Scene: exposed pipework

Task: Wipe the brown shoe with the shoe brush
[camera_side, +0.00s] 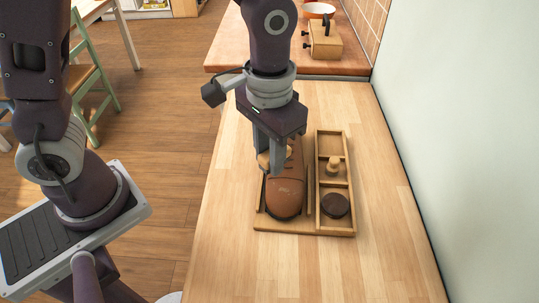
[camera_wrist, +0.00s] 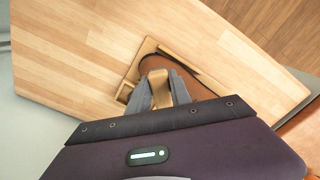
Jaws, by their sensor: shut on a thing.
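The brown shoe (camera_side: 285,196) sits on a wooden tray, its toe toward the front of the side view. Part of it also shows beyond my fingers in the wrist view (camera_wrist: 196,84). My gripper (camera_side: 275,166) is over the shoe's left side, behind the toe. It is shut on a light wooden piece, which looks like the shoe brush (camera_side: 263,160); this piece shows between the fingers in the wrist view (camera_wrist: 157,87). The bristles are hidden, so I cannot tell whether they touch the shoe.
The wooden tray (camera_side: 302,231) has a divided section at the right. A small wooden knobbed item (camera_side: 333,165) and a dark round tin (camera_side: 335,205) lie in its compartments. The wooden counter (camera_side: 330,268) is clear in front. A wall (camera_side: 450,140) bounds the right side.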

